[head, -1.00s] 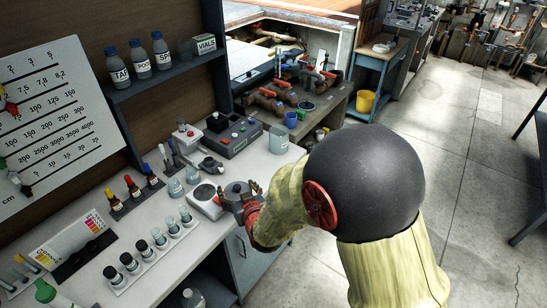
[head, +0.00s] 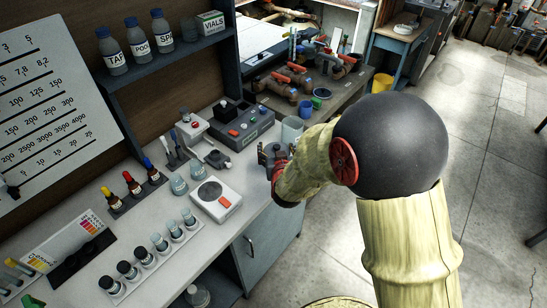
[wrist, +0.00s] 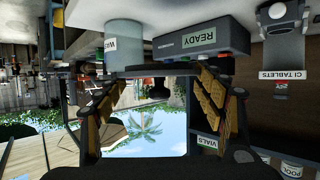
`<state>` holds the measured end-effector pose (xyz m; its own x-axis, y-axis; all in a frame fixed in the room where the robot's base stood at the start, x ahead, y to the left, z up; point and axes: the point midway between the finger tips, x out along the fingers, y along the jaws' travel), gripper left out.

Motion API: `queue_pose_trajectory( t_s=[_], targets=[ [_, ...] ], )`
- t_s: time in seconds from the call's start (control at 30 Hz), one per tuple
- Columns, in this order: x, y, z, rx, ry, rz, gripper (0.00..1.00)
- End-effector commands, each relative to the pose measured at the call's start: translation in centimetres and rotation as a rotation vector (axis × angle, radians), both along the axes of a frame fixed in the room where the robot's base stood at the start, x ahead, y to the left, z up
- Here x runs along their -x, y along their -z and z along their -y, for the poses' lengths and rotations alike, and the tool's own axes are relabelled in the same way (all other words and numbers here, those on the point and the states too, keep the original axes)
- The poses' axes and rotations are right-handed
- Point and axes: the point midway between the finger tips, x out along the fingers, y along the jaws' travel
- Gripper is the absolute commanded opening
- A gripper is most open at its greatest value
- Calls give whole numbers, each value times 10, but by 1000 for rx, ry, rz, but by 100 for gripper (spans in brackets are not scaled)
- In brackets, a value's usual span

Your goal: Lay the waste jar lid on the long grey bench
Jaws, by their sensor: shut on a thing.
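My gripper (head: 274,160) is shut on the waste jar lid (head: 266,151), a dark grey disc largely hidden by the fingers in the head view. In the upside-down wrist view, the padded fingers of my gripper (wrist: 163,105) stand either side of the lid (wrist: 180,69), seen edge-on with its dark knob (wrist: 158,89). The pale waste jar (head: 291,131) stands just behind my gripper; its partly hidden label shows in the wrist view (wrist: 123,40). The long grey bench (head: 254,184) lies below and left of my gripper. I cannot tell whether the lid touches its top.
A white balance (head: 216,198) sits left of my gripper. A grey control box (head: 243,127) stands behind it. Dropper bottles, beakers and a rack of vials (head: 160,243) crowd the left part. A narrow bare strip runs along the bench's front edge.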

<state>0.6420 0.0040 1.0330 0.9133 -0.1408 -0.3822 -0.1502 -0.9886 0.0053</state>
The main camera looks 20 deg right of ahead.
Motion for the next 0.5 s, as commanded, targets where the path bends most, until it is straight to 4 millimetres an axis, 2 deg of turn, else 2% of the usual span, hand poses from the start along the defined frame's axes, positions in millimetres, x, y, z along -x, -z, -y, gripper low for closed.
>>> queue_pose_trajectory(
  t_s=[0.07, 0.2, 0.3, 0.5],
  targets=[
    [-17, 12, 1, 1, 0, -2, 44],
    [-36, 38, 2, 0, 1, -3, 44],
    [-47, 50, 3, 0, 1, -1, 44],
    [-57, 59, 3, 0, 0, 1, 44]
  ],
)
